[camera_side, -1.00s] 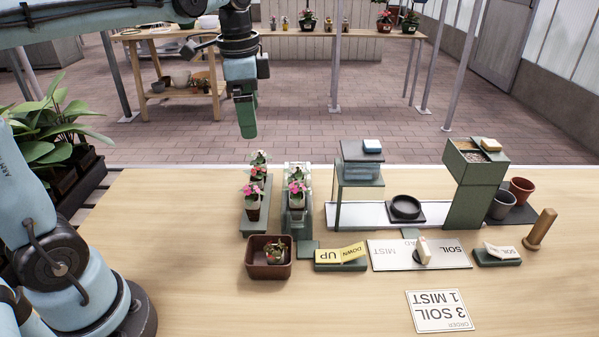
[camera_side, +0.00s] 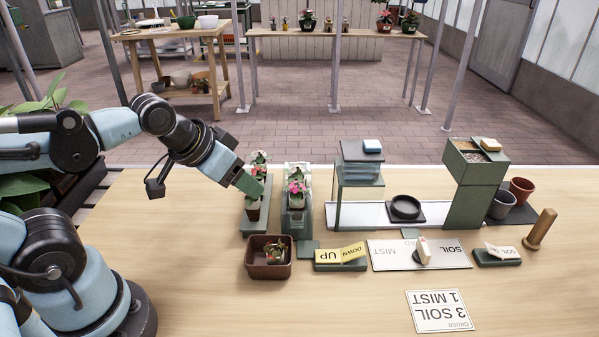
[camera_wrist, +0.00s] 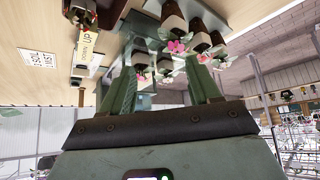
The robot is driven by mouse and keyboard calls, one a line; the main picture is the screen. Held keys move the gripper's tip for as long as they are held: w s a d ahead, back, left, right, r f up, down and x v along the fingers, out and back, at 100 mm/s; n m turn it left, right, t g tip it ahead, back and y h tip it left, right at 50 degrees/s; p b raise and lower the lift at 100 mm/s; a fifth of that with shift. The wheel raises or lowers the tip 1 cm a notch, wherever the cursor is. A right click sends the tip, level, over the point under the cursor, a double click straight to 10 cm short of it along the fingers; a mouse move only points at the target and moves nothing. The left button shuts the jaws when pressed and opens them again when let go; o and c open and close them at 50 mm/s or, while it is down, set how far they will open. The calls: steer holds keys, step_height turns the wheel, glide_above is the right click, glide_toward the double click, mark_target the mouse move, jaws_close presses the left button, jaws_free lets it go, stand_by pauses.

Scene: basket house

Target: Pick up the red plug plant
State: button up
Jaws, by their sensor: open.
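Potted plug plants stand in two short rows on the table. In the left row, the front plant (camera_side: 253,211) is partly hidden by my gripper (camera_side: 250,187); pink-red blooms show just behind it. The right row has a pink-red flowered plant (camera_side: 296,190) in front. My gripper is open, tilted down at the left row's flowers; whether it touches them cannot be told. In the wrist view, my gripper (camera_wrist: 163,78) has its fingers apart, with a pink-red flower (camera_wrist: 177,47) and several pots beyond them. Nothing is visibly held.
A brown square tray (camera_side: 249,270) with a small reddish plant stands in front. A yellow UP/DOWN switch (camera_side: 340,257), a sliding SOIL/MIST panel (camera_side: 397,260), a black dish (camera_side: 405,207) and a green soil hopper (camera_side: 474,200) lie to the right. The front table is mostly clear.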

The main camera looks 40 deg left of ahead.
mark_target(259, 176)
steer(key=w+a+r+n+g, duration=0.1)
steer(key=w+n, duration=0.1)
steer(key=w+a+r+n+g, duration=0.1)
steer(key=w+a+n+g, duration=0.1)
steer(key=shift+r, duration=0.2)
steer(key=w+a+n+g, duration=0.2)
steer(key=w+n, duration=0.1)
steer(key=w+a+n+g, duration=0.1)
steer(key=a+n+g, duration=0.1)
steer(key=shift+w+f, duration=0.3)
steer(key=shift+f, duration=6)
steer(key=c, duration=1)
steer(key=shift+r, duration=0.15)
